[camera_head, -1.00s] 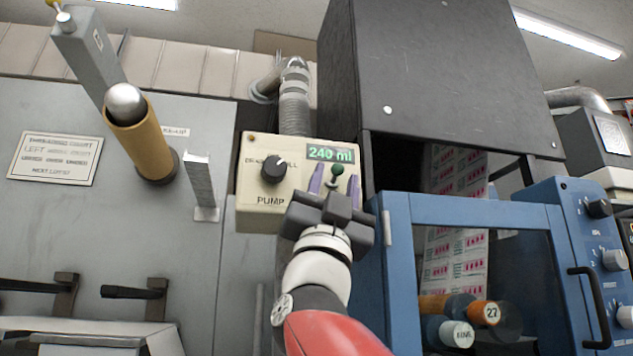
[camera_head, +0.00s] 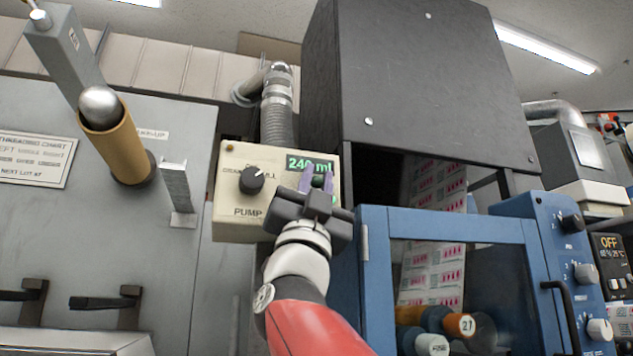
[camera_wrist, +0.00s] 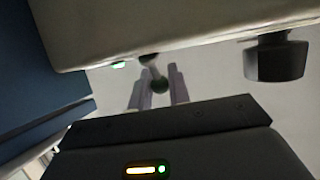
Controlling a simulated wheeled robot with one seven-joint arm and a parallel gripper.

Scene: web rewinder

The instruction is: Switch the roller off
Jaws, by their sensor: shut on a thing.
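A cream control box (camera_head: 228,187) labelled PUMP is at the centre of the head view. It has a black knob (camera_head: 252,180) and a green display (camera_head: 310,163) reading 240 ml. A small toggle lever with a green ball tip (camera_wrist: 160,86) sticks out of its face below the display. My gripper (camera_head: 317,180) is at the box's right part, its two purple fingers on either side of the lever and shut on it. No control labelled roller is readable.
A blue cabinet (camera_head: 375,262) with a window and black handle stands to the right, with rolls inside. A dark hood (camera_head: 420,80) overhangs it. A tan roller (camera_head: 125,160) juts out at left.

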